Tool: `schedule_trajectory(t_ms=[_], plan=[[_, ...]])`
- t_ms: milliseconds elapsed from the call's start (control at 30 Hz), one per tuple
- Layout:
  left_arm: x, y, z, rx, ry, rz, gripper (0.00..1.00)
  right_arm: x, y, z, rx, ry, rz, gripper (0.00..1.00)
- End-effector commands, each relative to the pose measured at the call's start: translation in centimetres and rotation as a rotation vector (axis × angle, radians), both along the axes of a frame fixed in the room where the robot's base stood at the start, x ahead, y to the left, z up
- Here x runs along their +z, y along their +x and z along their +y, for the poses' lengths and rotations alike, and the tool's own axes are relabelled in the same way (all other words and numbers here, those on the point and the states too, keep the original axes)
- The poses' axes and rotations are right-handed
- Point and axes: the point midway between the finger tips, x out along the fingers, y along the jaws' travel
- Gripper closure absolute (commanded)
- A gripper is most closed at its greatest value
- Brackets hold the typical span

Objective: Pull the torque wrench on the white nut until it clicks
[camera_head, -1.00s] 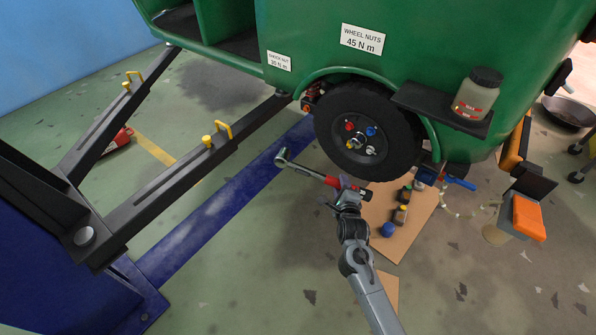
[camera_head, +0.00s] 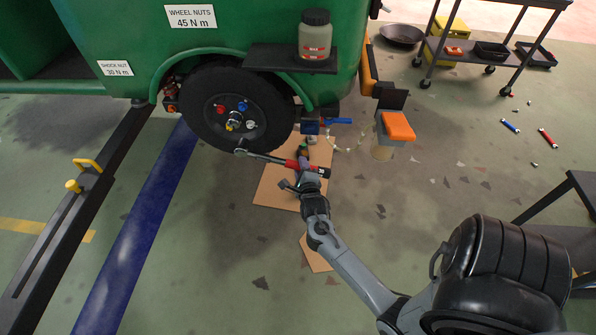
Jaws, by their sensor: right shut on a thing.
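The torque wrench (camera_head: 268,158) has a steel shaft and head and a red handle with a black end. My right gripper (camera_head: 304,174) is shut on the red handle. The wrench lies nearly level, its head pointing left in front of the wheel's lower edge. The black wheel (camera_head: 204,121) has red, blue, yellow and white nuts. The white nut (camera_head: 251,124) is at the lower right of the hub, above the wrench head. The head appears apart from it. My left gripper is not in view.
The green rickshaw body (camera_head: 110,38) carries a black shelf (camera_head: 270,60) with a jar (camera_head: 315,36). Below are a cardboard sheet (camera_head: 275,187) with small items and an orange-topped box (camera_head: 397,127). A black cart (camera_head: 470,50) stands at the back right.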

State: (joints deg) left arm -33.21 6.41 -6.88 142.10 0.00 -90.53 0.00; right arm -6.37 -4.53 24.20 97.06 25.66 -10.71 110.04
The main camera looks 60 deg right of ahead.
Motion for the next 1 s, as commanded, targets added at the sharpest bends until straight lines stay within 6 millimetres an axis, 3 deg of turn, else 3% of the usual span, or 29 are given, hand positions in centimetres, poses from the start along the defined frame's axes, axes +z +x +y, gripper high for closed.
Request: schedule_trajectory(t_ms=[733,1000], plan=[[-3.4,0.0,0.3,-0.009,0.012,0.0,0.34,0.1,2.4,-5.2,0.0,-0.004,-0.005,1.0],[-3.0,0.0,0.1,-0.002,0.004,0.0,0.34,0.2,2.3,-5.0,0.0,-0.002,-0.004,1.0]])
